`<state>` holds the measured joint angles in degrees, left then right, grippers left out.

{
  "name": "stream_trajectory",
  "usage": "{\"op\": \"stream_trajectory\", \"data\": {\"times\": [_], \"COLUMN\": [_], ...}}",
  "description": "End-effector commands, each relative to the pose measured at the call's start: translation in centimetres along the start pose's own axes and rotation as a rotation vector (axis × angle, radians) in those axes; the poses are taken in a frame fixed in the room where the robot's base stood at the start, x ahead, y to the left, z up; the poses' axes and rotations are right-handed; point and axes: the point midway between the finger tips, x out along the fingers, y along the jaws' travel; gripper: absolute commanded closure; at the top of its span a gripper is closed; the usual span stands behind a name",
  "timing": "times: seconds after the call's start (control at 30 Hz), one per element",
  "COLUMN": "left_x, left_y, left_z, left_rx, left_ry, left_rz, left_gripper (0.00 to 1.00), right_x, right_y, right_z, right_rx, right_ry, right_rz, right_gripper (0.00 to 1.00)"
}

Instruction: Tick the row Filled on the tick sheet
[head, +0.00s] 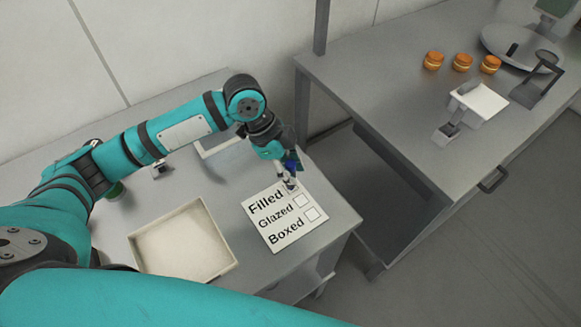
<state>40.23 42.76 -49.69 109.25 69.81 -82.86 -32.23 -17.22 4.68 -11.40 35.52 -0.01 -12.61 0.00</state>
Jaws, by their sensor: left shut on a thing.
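The tick sheet (268,231) lies on the grey table's right part, with rows Filled, Glazed and Boxed, each with a box at its right end. The Glazed and Boxed boxes look empty. My left gripper (288,178) is over the sheet's top right corner, at the box of the row Filled. It is shut on a small blue thing (292,165), perhaps a pen, mostly hidden by the fingers. The gripper partly covers the Filled box, so I cannot tell whether it bears a mark or whether the held thing touches the paper. My right gripper is out of view.
A shallow cream tray (234,262) stands left of the sheet. A white-framed thing (222,145) is behind my left arm. On the right-hand table (400,110) are several orange-brown rounds (462,62), a round plate (497,47) and a white-topped device (480,100).

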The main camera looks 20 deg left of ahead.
Motion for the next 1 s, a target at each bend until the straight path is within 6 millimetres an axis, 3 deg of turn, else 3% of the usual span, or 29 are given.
{"op": "stream_trajectory", "data": {"times": [1.0], "left_x": [0.24], "left_y": [0.10], "left_z": [0.11], "left_rx": [-0.001], "left_ry": [-0.002], "left_rz": [0.003], "left_gripper": [1.00], "right_x": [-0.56], "right_y": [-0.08], "right_z": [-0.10], "right_rx": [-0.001], "right_ry": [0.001], "right_rz": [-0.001], "right_gripper": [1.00]}}
